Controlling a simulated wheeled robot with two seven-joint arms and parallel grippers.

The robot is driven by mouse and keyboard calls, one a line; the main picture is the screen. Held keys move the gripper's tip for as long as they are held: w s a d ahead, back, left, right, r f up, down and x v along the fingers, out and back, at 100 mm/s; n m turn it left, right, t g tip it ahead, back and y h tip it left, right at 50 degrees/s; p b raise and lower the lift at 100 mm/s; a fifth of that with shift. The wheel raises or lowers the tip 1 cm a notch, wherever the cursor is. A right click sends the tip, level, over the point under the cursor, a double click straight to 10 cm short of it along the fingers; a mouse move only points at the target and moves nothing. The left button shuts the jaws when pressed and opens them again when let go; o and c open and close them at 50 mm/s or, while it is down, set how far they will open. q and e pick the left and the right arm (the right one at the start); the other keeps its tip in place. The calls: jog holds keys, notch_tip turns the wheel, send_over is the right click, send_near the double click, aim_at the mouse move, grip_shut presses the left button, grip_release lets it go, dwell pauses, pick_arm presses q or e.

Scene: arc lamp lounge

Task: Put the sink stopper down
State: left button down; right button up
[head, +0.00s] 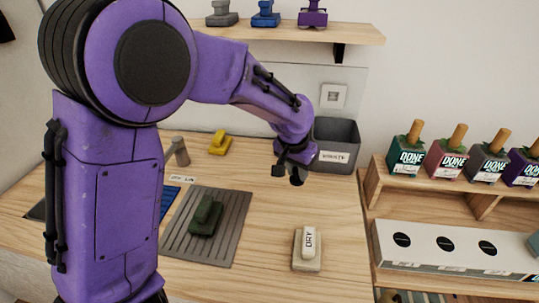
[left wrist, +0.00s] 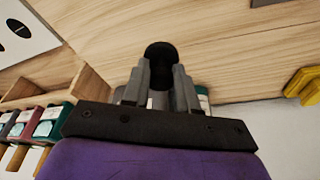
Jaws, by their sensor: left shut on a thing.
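My left gripper (head: 288,173) is shut on a small dark rounded thing (head: 297,180), which I take to be the sink stopper. It is held above the wooden counter, in front of the grey bin. In the left wrist view the black round end of this thing (left wrist: 161,52) sticks out beyond the fingers of my left gripper (left wrist: 160,80). The fingers hide the rest of it. My right gripper is not in view.
A grey ribbed mat (head: 229,240) carries a dark green block (head: 206,215). A pale block marked DRY (head: 308,242) sits front right. A yellow piece (head: 219,143) and grey bin (head: 336,145) stand behind. A wooden rack (head: 375,190) is right. The counter between mat and DRY block is clear.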

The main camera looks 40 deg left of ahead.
pick_arm(q)
jog(key=s+a+r+n+b, duration=0.1)
jog(key=a+r, duration=0.2)
jog(key=a, duration=0.8)
jog(key=s+a+r, duration=0.2)
jog(key=a, duration=0.9)
jog(key=w+a+f, duration=0.1)
jog(key=w+f, duration=0.1)
jog(key=w, duration=0.2)
jog(key=w+a+f+p, duration=0.1)
jog(key=w+f, duration=0.2)
jog(key=w, duration=0.1)
jog(key=w+f+p, duration=0.1)
jog(key=w+f, duration=0.2)
jog(key=w, duration=0.1)
jog(key=shift+w+a+f, duration=0.2)
jog(key=shift+w+a, duration=0.05)
jog(key=shift+a, duration=0.15)
jog(key=shift+w+f+p, duration=0.25)
jog(key=shift+f+p, duration=0.05)
jog(key=shift+f, duration=0.05)
jog(key=x, duration=0.1)
jog(key=p+x, duration=0.1)
jog(key=x, duration=0.1)
jog(key=shift+s+f, duration=0.2)
jog(key=shift+f, duration=0.15)
jog(key=shift+f, duration=0.1)
jog(key=c, duration=0.9)
grip_release()
jog(key=shift+f, duration=0.1)
